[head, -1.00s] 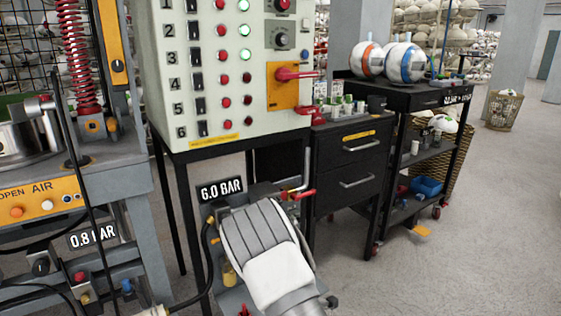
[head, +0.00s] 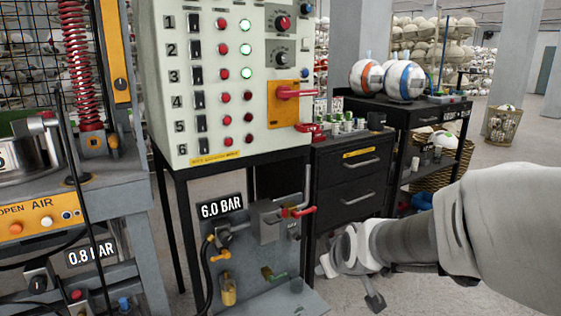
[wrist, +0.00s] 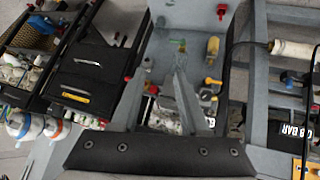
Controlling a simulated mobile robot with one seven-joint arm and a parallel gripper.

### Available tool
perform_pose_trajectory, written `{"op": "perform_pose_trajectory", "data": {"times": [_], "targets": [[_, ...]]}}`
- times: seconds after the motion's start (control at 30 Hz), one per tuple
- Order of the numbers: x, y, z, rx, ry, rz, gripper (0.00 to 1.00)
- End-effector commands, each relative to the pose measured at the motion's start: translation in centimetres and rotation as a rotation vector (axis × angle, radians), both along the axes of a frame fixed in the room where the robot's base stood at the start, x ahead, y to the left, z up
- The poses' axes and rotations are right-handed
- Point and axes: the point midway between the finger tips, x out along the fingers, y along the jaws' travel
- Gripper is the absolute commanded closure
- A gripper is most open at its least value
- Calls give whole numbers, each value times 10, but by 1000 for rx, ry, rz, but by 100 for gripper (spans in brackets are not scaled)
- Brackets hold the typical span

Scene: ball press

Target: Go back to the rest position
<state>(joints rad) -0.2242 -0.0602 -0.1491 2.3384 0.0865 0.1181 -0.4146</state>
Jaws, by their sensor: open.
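In the head view my arm comes in from the right edge, and my gripper (head: 345,262) hangs in front of the black drawer cabinet, right of the 6.0 BAR valve panel (head: 255,265). In the wrist view the two grey fingers of my gripper (wrist: 160,78) stand apart with nothing between them. Beyond the fingers lies the grey valve panel (wrist: 195,25) with its green, yellow and red handles. I see no contact between the fingers and any object.
The control cabinet (head: 205,80) has green lamps lit in rows 1 to 3. The drawer cabinet (head: 345,170) and a black cart (head: 410,112) with balls on top stand to the right. The press frame (head: 125,190) is at left. Open floor (head: 515,150) shows at the right.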

Motion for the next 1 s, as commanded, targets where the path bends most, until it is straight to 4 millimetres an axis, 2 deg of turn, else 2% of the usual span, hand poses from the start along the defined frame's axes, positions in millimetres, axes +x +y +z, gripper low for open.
{"op": "perform_pose_trajectory", "data": {"times": [0.03, 0.1, 0.3, 0.5, 0.7, 0.77, 1.0], "targets": [[-15, -4, 12, 26, 12, -23, 55], [-37, -8, 24, 57, 42, -52, 55], [-104, -19, 48, 123, 129, -148, 55], [-167, -29, 59, 154, 201, -251, 55], [-222, -37, 62, 164, 256, -355, 55], [-219, -36, 85, 164, 262, -353, 55], [-218, -36, 138, 165, 262, -350, 55]]}}
